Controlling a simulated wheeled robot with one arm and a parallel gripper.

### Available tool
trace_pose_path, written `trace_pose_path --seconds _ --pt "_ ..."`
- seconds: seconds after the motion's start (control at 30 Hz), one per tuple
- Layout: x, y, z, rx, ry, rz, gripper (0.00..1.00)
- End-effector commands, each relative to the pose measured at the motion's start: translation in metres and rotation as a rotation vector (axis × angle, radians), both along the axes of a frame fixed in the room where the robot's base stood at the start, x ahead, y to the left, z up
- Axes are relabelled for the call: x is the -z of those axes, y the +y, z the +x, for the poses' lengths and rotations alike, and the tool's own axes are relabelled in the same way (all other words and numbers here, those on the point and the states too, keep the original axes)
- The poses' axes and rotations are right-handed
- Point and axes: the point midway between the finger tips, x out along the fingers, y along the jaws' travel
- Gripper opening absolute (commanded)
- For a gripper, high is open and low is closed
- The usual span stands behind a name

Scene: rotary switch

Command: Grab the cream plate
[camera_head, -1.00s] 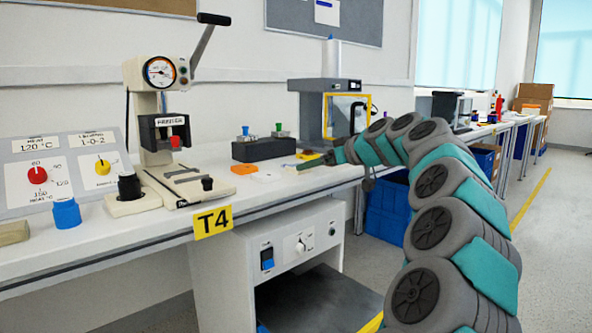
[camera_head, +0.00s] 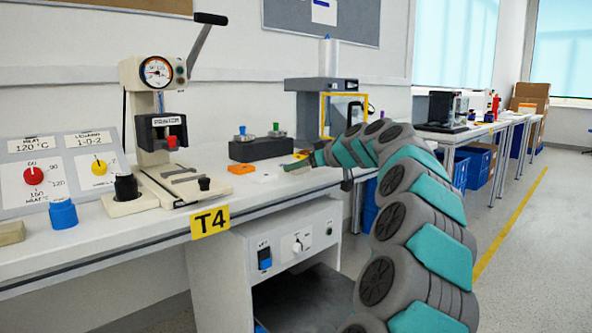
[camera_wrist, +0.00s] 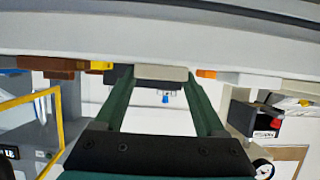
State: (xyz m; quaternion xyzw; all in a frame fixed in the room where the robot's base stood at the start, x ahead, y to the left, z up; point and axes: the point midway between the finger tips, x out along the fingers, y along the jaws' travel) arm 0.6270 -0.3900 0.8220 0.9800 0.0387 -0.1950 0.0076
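A pale, flat cream plate (camera_head: 264,177) lies on the bench top, to the right of a small orange block (camera_head: 240,169). In the wrist view the cream plate (camera_wrist: 160,73) shows nearly edge-on, framed between my fingertips. My gripper (camera_head: 298,165) is low over the bench, to the right of the plate, and points left along the bench. In the wrist view my gripper (camera_wrist: 158,76) has its two green fingers wide apart. Whether the fingertips reach the plate's sides is hard to tell.
A black block with small knobs (camera_head: 260,149) stands behind the plate. A heater press (camera_head: 160,125) stands on the left, with dial panels beside it. A yellow-framed machine (camera_head: 328,105) stands behind my gripper. The bench's front edge (camera_head: 130,243) carries a T4 label.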

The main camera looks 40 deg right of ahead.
Motion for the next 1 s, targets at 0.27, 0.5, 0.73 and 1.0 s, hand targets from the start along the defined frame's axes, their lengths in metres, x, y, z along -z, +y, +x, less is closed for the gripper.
trace_pose_path --seconds 0.27,0.5,0.73,1.0 --pt "0.000 0.000 0.000 0.000 0.000 0.000 0.39" --pt "0.000 0.000 0.000 0.000 0.000 0.000 0.17" --pt "-0.001 0.000 0.000 0.000 0.000 0.000 0.17" --pt "-0.013 -0.001 0.000 0.002 -0.002 -0.002 0.17"
